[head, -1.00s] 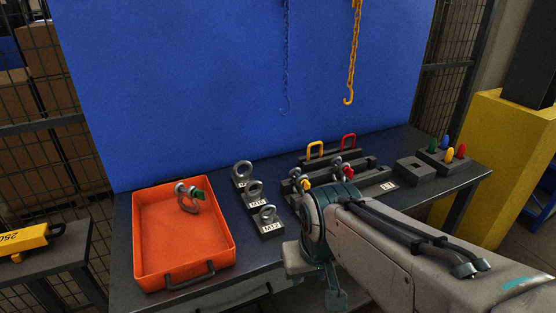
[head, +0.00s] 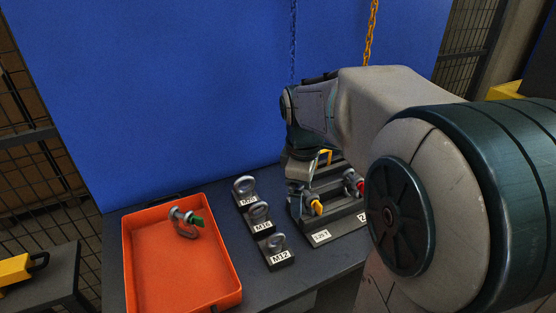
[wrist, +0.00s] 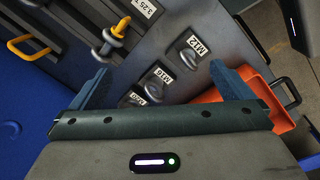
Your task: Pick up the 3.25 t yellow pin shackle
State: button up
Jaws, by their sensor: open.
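The yellow pin shackle (head: 316,206) sits in a dark slotted rack (head: 338,224) on the bench, behind a label that seems to read 3.25 T. In the head view my gripper and wrist hide part of it. In the wrist view the shackle (wrist: 118,33) shows grey with a yellow pin, at upper left beside the label. My gripper (wrist: 160,67) is open and empty, its two blue fingers wide apart. The shackle lies beyond the left fingertip, outside the gap. In the head view my gripper hangs just above the rack's left end.
An orange tray (head: 128,262) holds a green pin shackle (head: 183,220). Eye bolts on labelled blocks, M12 (head: 279,258) nearest, stand between tray and rack. A red pin shackle (head: 353,180) sits farther right in the rack. A yellow chain (head: 371,35) hangs behind my arm.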

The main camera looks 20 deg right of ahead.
jog(key=w+d+r+n+g+p, duration=0.1)
jog(key=w+d+r+n+p, duration=0.1)
jog(key=w+d+n, duration=0.45)
jog(key=n+y, duration=0.1)
jog(key=n, duration=0.1)
send_over(312, 194)
jog(key=f, duration=0.8)
jog(key=shift+w+a+f+p, duration=0.15)
jog(key=shift+a+f+p, duration=0.05)
jog(key=shift+p, duration=0.15)
jog(key=shift+d+f+p, duration=0.15)
jog(key=shift+f+p, duration=0.1)
jog(key=shift+f, duration=1.15)
jog(key=shift+d+f+p, duration=0.1)
jog(key=shift+f+p, duration=0.15)
jog(key=shift+f, duration=1.1)
jog(key=c, duration=1)
